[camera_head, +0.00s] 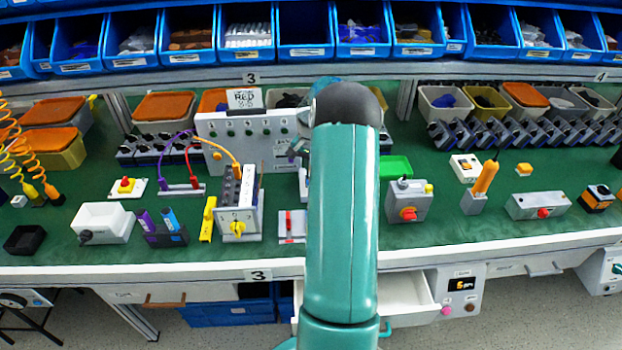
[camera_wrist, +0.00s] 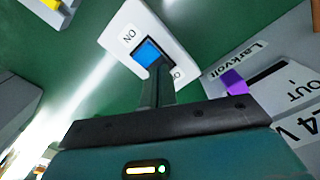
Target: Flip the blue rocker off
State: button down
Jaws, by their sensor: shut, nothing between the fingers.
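The blue rocker (camera_wrist: 148,52) sits in a white switch plate (camera_wrist: 175,40) in the wrist view. The plate has an "ON" label at one end; the label at the other end is partly hidden behind my fingers. My gripper (camera_wrist: 161,72) is shut and empty. Its fingertips are at the rocker's lower end, on the side away from "ON", and cover part of it. I cannot tell whether they touch it. In the head view my teal arm hides my gripper, and I cannot make out the blue rocker.
In the wrist view a grey panel with a purple plug (camera_wrist: 232,82) stands close at right. In the head view the green bench (camera_head: 455,225) holds a yellow-knob switch box (camera_head: 238,215), a red-knob box (camera_head: 407,203) and other devices. An open drawer (camera_head: 405,297) juts out below.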

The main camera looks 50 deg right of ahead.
notch_tip(320, 180, up, 7)
jog(key=shift+f, duration=0.15)
dwell(0.6)
dwell(0.4)
jog(key=w+a+r+n+t+h, duration=0.1)
jog(key=a+r+n, duration=0.1)
jog(key=a+r, duration=0.55)
jog(key=w+a+r+n, duration=0.1)
jog(key=a+r+n, duration=0.25)
jog(key=a, duration=0.75)
jog(key=a+r+n+t+h, duration=0.1)
jog(key=a+r+n, duration=0.1)
jog(key=a+r, duration=0.55)
jog(key=s+a+n+t+y, duration=0.1)
jog(key=s+a+n, duration=0.3)
jog(key=s+a, duration=0.4)
jog(key=s+a+n+t+y, duration=0.1)
jog(key=s+a+n, duration=0.3)
jog(key=s+a, duration=0.4)
jog(key=a+t, duration=0.1)
jog(key=a, duration=0.5)
jog(key=shift+a+t, duration=0.3)
jog(key=shift+a, duration=0.05)
